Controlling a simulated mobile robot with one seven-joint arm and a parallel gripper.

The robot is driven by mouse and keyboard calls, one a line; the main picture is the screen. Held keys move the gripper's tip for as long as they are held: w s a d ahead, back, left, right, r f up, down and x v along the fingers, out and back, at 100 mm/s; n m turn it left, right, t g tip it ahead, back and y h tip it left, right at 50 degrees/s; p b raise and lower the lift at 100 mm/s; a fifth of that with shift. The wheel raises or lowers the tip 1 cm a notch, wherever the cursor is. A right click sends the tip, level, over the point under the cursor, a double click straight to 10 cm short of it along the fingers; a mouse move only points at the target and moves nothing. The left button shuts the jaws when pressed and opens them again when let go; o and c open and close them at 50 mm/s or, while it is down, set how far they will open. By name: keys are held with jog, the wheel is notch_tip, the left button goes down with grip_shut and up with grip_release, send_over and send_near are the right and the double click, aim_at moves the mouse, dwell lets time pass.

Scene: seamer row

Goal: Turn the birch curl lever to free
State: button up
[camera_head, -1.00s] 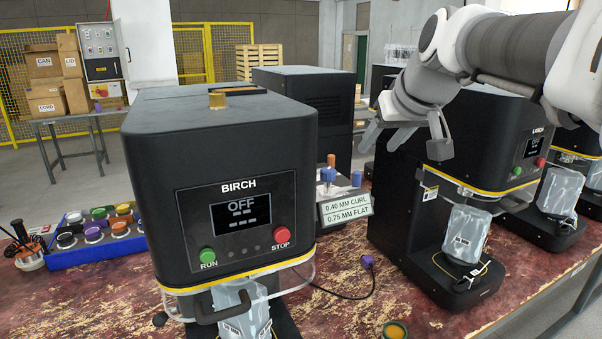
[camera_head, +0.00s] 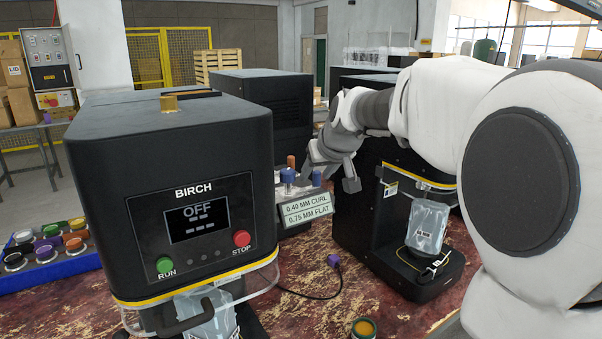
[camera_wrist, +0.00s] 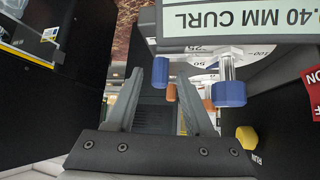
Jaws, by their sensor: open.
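The BIRCH machine (camera_head: 95,160) stands at the left in the head view, its display reading OFF. No part can be made out for sure as its curl lever. A black handle (camera_head: 205,318) shows at the front of its guard, over a wrapped can. My gripper (camera_head: 331,184) is right of the machine, open and empty, above the gauge stand. In the wrist view my open fingers (camera_wrist: 159,76) have nothing held between them. A yellow knob (camera_wrist: 247,137) beside a RUN label, and a red label partly cut off, show at the right there.
The gauge stand carries a sign (camera_head: 305,207) reading 0.40 MM CURL and 0.75 MM FLAT. Its blue-capped pin (camera_wrist: 228,93) and orange pins are close to my fingers. A second machine (camera_head: 350,215) is behind on the right.

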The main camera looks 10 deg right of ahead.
grip_shut()
dwell(1.4)
